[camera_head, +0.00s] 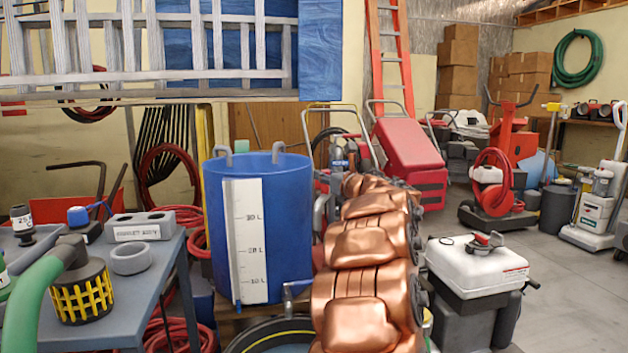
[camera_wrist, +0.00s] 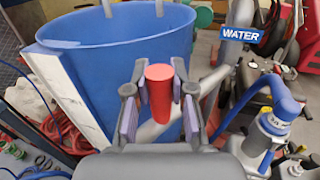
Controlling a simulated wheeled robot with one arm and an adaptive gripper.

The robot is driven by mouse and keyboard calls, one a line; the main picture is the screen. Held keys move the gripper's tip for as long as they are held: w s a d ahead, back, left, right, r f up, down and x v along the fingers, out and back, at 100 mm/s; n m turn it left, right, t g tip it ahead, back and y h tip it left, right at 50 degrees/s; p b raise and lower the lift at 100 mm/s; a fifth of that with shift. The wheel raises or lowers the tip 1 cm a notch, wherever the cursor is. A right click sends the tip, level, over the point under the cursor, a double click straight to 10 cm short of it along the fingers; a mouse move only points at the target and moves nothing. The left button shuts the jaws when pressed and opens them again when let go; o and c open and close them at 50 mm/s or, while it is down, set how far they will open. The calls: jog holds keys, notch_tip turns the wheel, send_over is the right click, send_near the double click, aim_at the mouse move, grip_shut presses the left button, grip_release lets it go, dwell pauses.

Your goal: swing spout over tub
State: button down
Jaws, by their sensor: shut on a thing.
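A big blue tub (camera_head: 290,215) with a white litre scale (camera_head: 245,245) stands in the middle of the head view. In the wrist view the tub (camera_wrist: 85,75) fills the upper left, its open rim toward the top. My gripper (camera_wrist: 158,90) is shut on an upright red grip (camera_wrist: 159,95), one finger on each side. A pale grey pipe (camera_wrist: 205,85), seemingly the spout, slants from the right to behind the fingers. It crosses the view of the tub's right wall; its tip is hidden. My copper arm hides the gripper in the head view.
A blue pipe fitting (camera_wrist: 275,100) and a WATER sign (camera_wrist: 241,34) stand right of the gripper. A grey table (camera_head: 100,255) with a yellow strainer (camera_head: 82,297) is left of the tub. A white-topped machine (camera_head: 475,265) stands right of my arm.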

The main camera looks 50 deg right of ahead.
jog(key=shift+w+a, duration=0.15)
jog(key=shift+w, duration=0.1)
jog(key=c, duration=1)
grip_release()
jog(key=shift+o, duration=0.2)
jog(key=shift+s, duration=0.1)
jog(key=v, duration=1.2)
